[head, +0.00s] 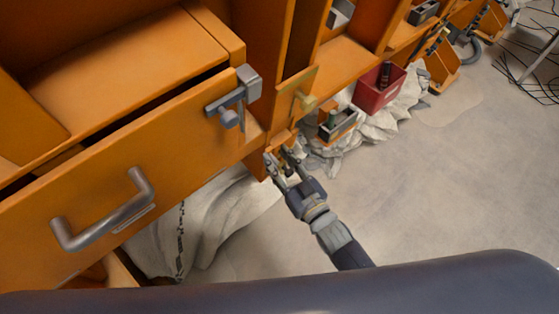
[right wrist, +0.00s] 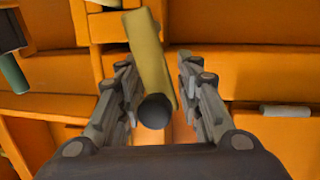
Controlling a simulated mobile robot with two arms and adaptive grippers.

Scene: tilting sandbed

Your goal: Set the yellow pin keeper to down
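The yellow pin keeper (head: 305,101) is mounted on the orange frame, right of the grey latch, in the head view. In the right wrist view the yellow bar (right wrist: 149,55) runs down from the top, slightly tilted, and a dark round knob (right wrist: 155,111) shows at its lower end. My right gripper (head: 278,160) is open, below the keeper in the head view. In its wrist view the bar and knob appear between the two spread fingers, with gaps at both sides; their depth is hard to tell. My left gripper is not in view.
A grey latch (head: 236,96) and a metal handle (head: 105,212) sit on the orange panel at left. A red bin (head: 379,88) and a small open box (head: 338,127) are beyond my right gripper. White sacks (head: 225,220) lie below.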

